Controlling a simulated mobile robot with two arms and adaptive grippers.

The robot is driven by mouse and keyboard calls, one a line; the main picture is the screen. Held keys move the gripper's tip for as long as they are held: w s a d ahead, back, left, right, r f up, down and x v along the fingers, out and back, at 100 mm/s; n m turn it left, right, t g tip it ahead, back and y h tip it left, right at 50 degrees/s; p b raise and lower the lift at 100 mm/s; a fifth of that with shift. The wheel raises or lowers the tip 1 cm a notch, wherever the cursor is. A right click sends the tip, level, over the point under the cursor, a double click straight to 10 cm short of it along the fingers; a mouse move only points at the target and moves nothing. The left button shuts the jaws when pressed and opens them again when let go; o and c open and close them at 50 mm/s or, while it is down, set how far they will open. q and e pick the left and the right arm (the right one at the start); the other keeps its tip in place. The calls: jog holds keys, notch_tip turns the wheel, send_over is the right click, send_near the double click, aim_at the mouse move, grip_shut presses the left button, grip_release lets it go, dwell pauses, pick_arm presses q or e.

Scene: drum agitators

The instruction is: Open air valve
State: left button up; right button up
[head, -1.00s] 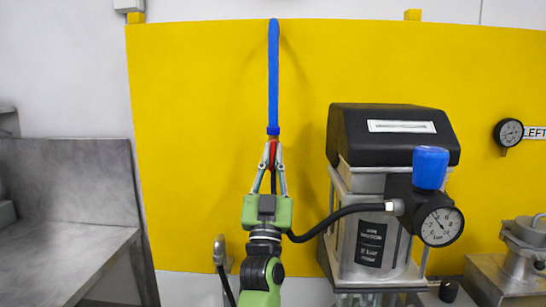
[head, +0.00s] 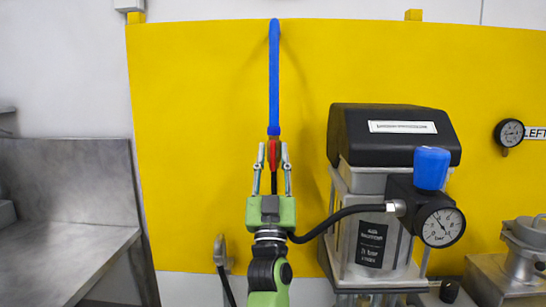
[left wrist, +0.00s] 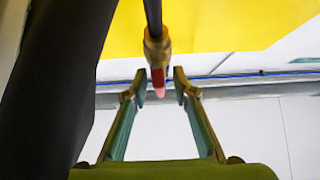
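The air valve's red lever (head: 273,152) hangs just below the blue hose (head: 274,80) in front of the yellow panel. In the left wrist view, the red lever (left wrist: 158,79) points down from the brass valve body (left wrist: 157,50). My left gripper (head: 272,150) is open, with one finger on each side of the lever and a visible gap to both. In the left wrist view, its fingertips (left wrist: 160,74) also stand apart around the lever's end. The right gripper is not in view.
A black-topped drum agitator unit (head: 395,135) with a blue knob (head: 431,168) and a pressure gauge (head: 442,227) stands right of my arm. A black hose (head: 335,218) runs to it. A grey metal table (head: 60,250) is at the left.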

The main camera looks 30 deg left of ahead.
pick_arm(q)
jog(key=shift+r, duration=0.15)
notch_tip(320, 180, up, 10)
jog(key=shift+f, duration=0.1)
dwell(0.3)
jog(key=shift+f, duration=0.1)
dwell(0.4)
